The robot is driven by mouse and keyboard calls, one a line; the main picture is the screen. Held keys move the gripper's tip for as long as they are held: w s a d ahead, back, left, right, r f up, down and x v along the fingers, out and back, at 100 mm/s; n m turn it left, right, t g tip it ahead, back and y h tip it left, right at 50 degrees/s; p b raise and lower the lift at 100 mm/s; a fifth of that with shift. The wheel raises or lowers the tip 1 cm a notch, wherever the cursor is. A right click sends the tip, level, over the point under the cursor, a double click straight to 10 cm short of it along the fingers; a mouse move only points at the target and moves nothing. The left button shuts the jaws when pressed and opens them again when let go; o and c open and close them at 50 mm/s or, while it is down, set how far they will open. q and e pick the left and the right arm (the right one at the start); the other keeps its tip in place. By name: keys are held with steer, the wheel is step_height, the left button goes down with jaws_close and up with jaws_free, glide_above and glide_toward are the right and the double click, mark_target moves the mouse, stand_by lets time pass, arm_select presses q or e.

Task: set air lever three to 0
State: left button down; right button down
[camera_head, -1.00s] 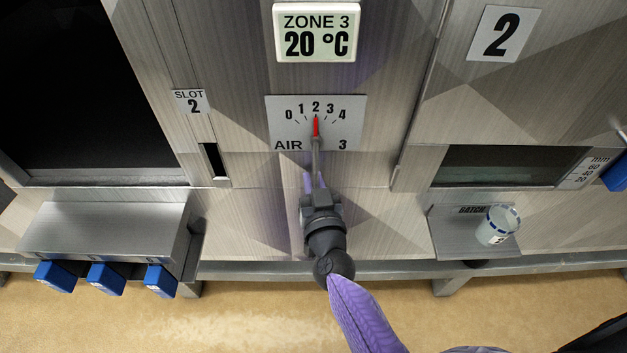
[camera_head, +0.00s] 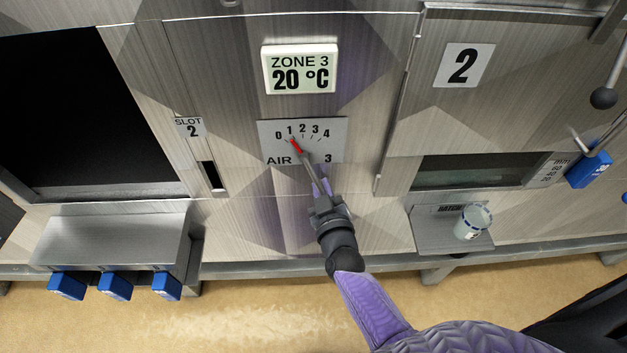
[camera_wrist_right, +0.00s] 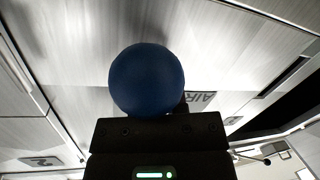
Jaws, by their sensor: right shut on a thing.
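Air lever three (camera_head: 305,157) is a thin grey rod with a red pointer tip on the AIR 3 dial plate (camera_head: 336,150). The red tip leans left and points near the 1 mark, on the side toward 0. My right gripper (camera_head: 318,187) is shut on the lever's lower end, below the plate; the gripper hides the knob in the head view. In the right wrist view the lever's round blue knob (camera_wrist_right: 147,80) sits at the gripper, in front of the plate with the AIR print. My left gripper is not in view.
A ZONE 3 display (camera_head: 300,69) reading 20 °C is above the dial. A shelf with several blue-handled parts (camera_head: 115,286) is at the left. A batch shelf (camera_head: 428,238) with a cup (camera_head: 473,222) is at the right. A black-knobbed lever (camera_head: 603,97) is at far right.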

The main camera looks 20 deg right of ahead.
steer(key=shift+s+d+r+n+p, duration=0.15)
steer(key=shift+d+r+n+p, duration=0.15)
steer(key=shift+d+n+p, duration=0.25)
steer(key=shift+s+d+r+n+p, duration=0.1)
steer(key=shift+d+r+n+p, duration=0.2)
steer(key=shift+n+p, duration=0.45)
steer(key=c, duration=0.7)
jaws_free()
steer(key=shift+o, duration=0.2)
steer(key=shift+s, duration=0.1)
steer(key=shift+s+r, duration=0.1)
steer(key=shift+s, duration=0.25)
steer(key=s+a+p, duration=0.1)
steer(key=s+p, duration=0.1)
steer(key=s, duration=0.7)
steer(key=shift+a+r, duration=0.15)
steer(key=shift+r, duration=0.3)
